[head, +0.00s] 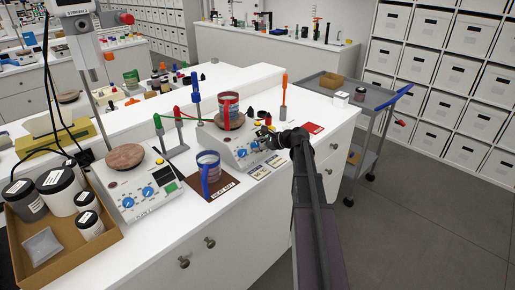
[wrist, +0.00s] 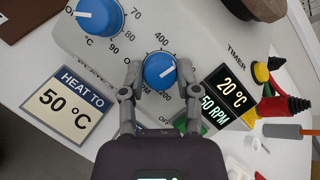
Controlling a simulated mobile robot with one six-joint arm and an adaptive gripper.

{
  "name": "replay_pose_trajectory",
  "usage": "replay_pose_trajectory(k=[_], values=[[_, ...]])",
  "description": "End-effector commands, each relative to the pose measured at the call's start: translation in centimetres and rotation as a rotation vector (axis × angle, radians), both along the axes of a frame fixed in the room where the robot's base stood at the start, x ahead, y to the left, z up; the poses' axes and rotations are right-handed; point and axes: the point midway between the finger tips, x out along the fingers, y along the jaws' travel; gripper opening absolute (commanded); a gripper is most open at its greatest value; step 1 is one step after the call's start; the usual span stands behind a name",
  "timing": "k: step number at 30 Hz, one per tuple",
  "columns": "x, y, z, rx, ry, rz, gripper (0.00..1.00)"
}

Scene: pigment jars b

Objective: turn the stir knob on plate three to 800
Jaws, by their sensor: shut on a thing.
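The blue stir knob (wrist: 158,71) is on the sloped grey front of a hot plate (wrist: 205,40), with an RPM scale around it showing 400 and 200. My gripper (wrist: 160,68) is shut on this knob, one finger on each side. The plate's display (wrist: 222,95) reads 20 °C and 50 RPM. A second blue knob (wrist: 98,14), with a °C scale, is to the left. The plate's name is mostly hidden by my finger. In the head view, my gripper (head: 271,140) reaches the front right of this hot plate (head: 238,152), which carries a red-handled glass mug (head: 228,106).
A card (wrist: 68,103) reading HEAT TO 50 °C lies just before the plate. A blue-handled mug (head: 208,172) stands on a brown mat (head: 222,189) to the left. Another hot plate (head: 135,204) and a box of jars (head: 75,251) are further left.

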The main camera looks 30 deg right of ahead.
Motion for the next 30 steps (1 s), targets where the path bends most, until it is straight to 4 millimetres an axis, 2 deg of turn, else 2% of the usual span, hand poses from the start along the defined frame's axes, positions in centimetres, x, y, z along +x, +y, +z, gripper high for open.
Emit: replay_pose_trajectory(k=[15, 30], values=[[-0.33, 0.21, -0.23, 0.29, 0.109, -0.303, 0.0], [-0.28, 0.16, -0.24, 0.372, 0.139, -0.387, 0.0]])
